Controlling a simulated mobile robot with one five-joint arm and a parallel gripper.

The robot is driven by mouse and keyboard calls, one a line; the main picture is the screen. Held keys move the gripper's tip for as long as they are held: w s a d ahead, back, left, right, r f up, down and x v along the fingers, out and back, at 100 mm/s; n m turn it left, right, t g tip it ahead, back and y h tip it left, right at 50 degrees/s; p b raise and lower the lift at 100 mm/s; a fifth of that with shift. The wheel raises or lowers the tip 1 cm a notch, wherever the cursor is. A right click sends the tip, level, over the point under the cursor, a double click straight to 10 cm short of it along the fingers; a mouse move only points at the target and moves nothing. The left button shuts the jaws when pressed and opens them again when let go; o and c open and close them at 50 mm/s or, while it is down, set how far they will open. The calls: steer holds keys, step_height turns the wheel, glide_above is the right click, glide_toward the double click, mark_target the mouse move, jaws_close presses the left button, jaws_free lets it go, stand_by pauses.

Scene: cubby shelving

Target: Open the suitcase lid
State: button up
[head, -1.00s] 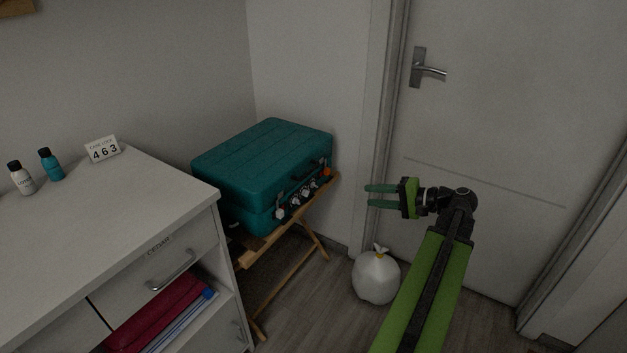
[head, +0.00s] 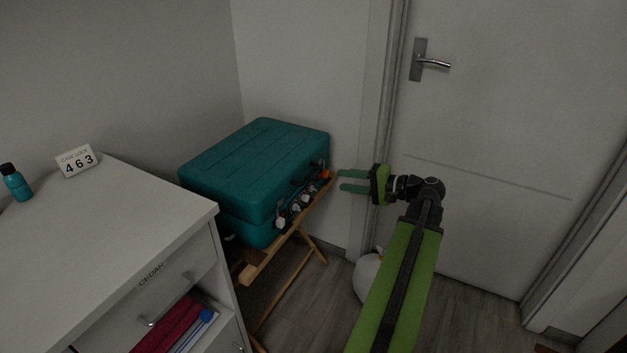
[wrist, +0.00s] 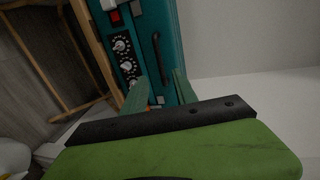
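The teal suitcase (head: 258,165) lies flat on a wooden folding stand, its lid shut. Its front face, with a dark handle, latches and several round dials (wrist: 122,45), faces my side. A small orange part (head: 325,174) sits at the right end of that face. My gripper (head: 341,181) is just right of the suitcase, its two green fingers pointing left at the orange part. The fingers are apart with nothing seen between them. In the wrist view the fingertips (wrist: 157,88) overlap the suitcase's front; I cannot tell whether they touch it.
A white cabinet (head: 110,215) stands at the left, bearing a 463 sign (head: 76,161) and a teal bottle (head: 15,182). The wooden stand (head: 262,262) juts below the suitcase. A white bag (head: 367,278) lies on the floor. A door (head: 510,120) closes off the right.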

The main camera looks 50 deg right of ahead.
steer(key=b+x, duration=0.2)
steer(key=x, duration=0.9)
steer(key=shift+w, duration=0.2)
steer(key=shift+f, duration=0.15)
steer(key=shift+c, duration=0.4)
jaws_close()
